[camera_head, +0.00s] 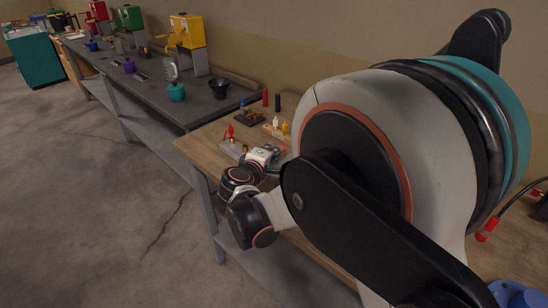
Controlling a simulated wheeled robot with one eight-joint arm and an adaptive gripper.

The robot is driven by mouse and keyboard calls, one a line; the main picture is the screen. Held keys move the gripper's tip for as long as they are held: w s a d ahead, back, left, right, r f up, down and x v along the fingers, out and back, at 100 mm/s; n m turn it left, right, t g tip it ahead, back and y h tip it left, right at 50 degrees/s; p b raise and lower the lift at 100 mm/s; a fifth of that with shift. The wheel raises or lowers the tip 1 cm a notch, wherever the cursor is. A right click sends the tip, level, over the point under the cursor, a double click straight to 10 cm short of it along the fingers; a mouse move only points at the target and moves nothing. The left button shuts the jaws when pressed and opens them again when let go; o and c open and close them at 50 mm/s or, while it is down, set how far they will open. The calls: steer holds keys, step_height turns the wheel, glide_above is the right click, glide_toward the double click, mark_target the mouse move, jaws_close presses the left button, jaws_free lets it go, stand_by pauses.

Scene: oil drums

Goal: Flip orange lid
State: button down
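My arm reaches from the right foreground down to the wooden table (202,148). My gripper (266,154) is a small white and black shape low over the table, beside a small grey block with red and brass-coloured parts (231,143). Its fingers are too small and partly hidden by my own wrist, so I cannot tell whether it is open or shut. I cannot make out an orange lid for certain. A small yellow-orange bottle (285,128) stands just behind the gripper, next to a white bottle (276,123). My large arm joint hides much of the table to the right.
A long dark workbench (150,78) runs to the back left, with a yellow machine (187,31), a teal pot (177,92) and a black cup (219,88). A teal cabinet (37,62) stands far left. Red-ended cable and a blue object (520,296) are at right. The left floor is clear.

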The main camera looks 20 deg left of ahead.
step_height(320, 180, down, 2)
steer(key=t+b, duration=0.2)
steer(key=b, duration=0.1)
steer(key=shift+s+n, duration=0.15)
steer(key=shift+n, duration=0.25)
steer(key=shift+f+t+b, duration=0.15)
steer(key=shift+t+b, duration=0.45)
steer(key=shift+b, duration=0.1)
steer(key=c, duration=1.8)
jaws_free()
steer(key=shift+c, duration=0.2)
